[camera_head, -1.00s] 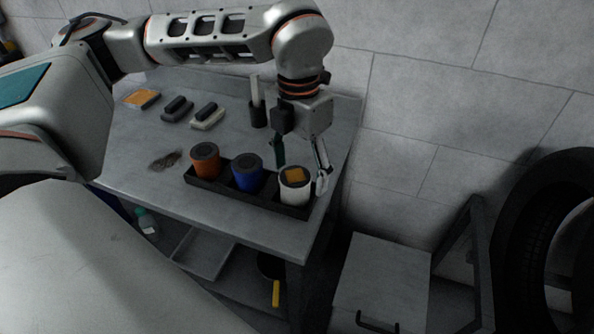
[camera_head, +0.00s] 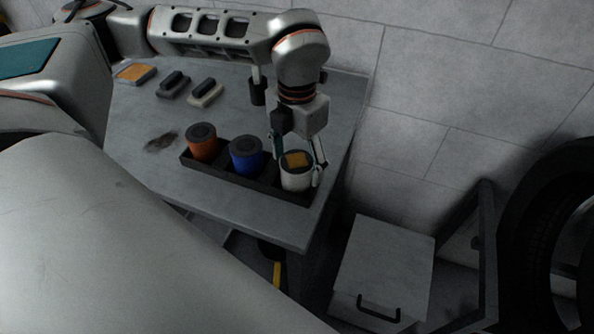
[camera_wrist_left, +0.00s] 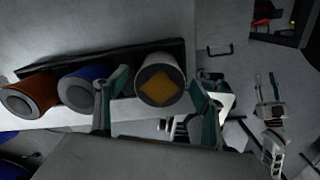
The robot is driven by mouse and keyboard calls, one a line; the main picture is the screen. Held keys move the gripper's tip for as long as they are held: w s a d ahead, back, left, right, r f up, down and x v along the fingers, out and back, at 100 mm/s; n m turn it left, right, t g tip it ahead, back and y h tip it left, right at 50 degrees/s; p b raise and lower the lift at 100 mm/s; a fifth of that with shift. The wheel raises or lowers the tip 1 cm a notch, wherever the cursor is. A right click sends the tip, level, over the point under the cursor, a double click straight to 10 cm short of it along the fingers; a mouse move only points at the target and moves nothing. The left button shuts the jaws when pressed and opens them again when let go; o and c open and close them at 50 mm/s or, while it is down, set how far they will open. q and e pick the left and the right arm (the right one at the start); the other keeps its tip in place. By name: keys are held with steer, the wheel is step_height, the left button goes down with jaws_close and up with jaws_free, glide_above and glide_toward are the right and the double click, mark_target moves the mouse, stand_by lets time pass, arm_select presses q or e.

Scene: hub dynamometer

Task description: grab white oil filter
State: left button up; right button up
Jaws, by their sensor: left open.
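The white oil filter (camera_head: 296,178) stands at the right end of a black tray (camera_head: 226,181) on the grey table. Its top is dark with an orange-yellow square. My left gripper (camera_head: 297,166) is open above and around it, pointing down, with one finger on each side of its upper part. In the left wrist view the white filter (camera_wrist_left: 160,82) shows between the two open fingers (camera_wrist_left: 155,105). I cannot tell whether the fingers touch it.
A blue filter (camera_head: 246,157) and an orange filter (camera_head: 202,143) stand in the same tray to the left. Two dark-handled blocks (camera_head: 206,93) and a dark holder (camera_head: 257,92) are farther back. A grey cabinet (camera_head: 383,265) stands right of the table, beside a tire (camera_head: 545,235).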

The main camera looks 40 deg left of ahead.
arm_select(q)
steer(key=shift+f, duration=0.3)
steer(key=c, duration=1.4)
steer(key=shift+w+r, duration=0.1)
steer(key=shift+r, duration=0.05)
